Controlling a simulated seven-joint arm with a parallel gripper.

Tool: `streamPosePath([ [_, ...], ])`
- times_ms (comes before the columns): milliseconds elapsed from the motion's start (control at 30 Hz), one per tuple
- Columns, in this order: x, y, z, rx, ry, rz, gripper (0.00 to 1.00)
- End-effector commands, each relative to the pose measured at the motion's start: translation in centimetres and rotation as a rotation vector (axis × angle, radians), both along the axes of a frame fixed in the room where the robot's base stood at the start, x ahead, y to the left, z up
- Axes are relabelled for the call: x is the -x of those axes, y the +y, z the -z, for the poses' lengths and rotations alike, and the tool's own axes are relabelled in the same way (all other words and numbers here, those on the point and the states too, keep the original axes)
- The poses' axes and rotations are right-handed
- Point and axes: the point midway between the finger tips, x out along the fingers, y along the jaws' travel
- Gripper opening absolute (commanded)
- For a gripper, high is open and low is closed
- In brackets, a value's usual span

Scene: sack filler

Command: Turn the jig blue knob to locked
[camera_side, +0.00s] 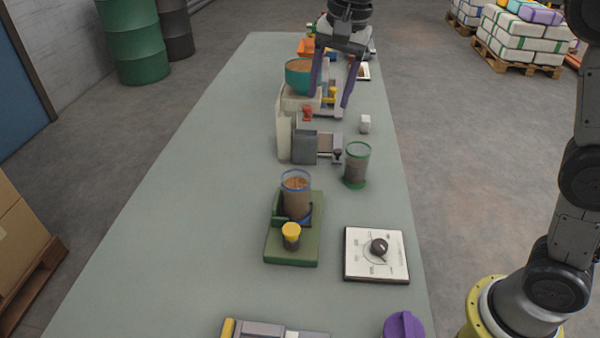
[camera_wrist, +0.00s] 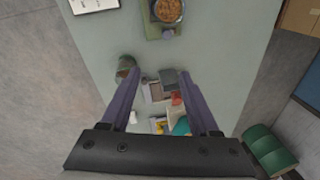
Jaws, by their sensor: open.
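My gripper (camera_side: 330,98) is open and empty, above the far part of the table, beside the teal bowl. Its two purple fingers also show wide apart in the wrist view (camera_wrist: 162,82). A green fixture (camera_side: 292,246), which may be the jig, sits mid-table with a blue-rimmed cup (camera_side: 296,199) of brown grains in a dark holder. A yellow-capped knob (camera_side: 291,232) stands at its front. No clearly blue knob can be picked out. The fixture also shows at the top of the wrist view (camera_wrist: 151,30), well away from my fingers.
A white panel with a dark dial (camera_side: 379,246) lies right of the green fixture. A green-rimmed cup (camera_side: 356,164), a grey-and-beige device (camera_side: 304,146) and a teal bowl (camera_side: 299,76) stand farther back. A purple knob (camera_side: 403,325) is at the near edge. The table's left side is clear.

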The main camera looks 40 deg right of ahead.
Motion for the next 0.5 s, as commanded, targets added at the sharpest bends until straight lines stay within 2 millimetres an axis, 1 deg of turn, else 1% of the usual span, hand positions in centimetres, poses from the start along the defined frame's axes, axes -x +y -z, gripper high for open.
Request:
streamPosePath([
  [33,-1.4,0.9,1.5,0.004,0.028,-0.012,0.62],
  [100,-2.7,1.7,3.3,0.009,0.055,-0.025,0.62],
  [167,-3.4,2.2,4.6,0.013,0.077,-0.034,0.62],
  [200,-3.6,2.5,5.5,0.016,0.093,-0.039,0.62],
  [300,-3.7,2.9,7.0,0.022,0.122,-0.048,0.62],
  [433,-3.7,3.2,7.9,0.024,0.129,-0.054,0.62],
  [500,-3.7,3.2,8.8,0.024,0.129,-0.053,0.62],
])
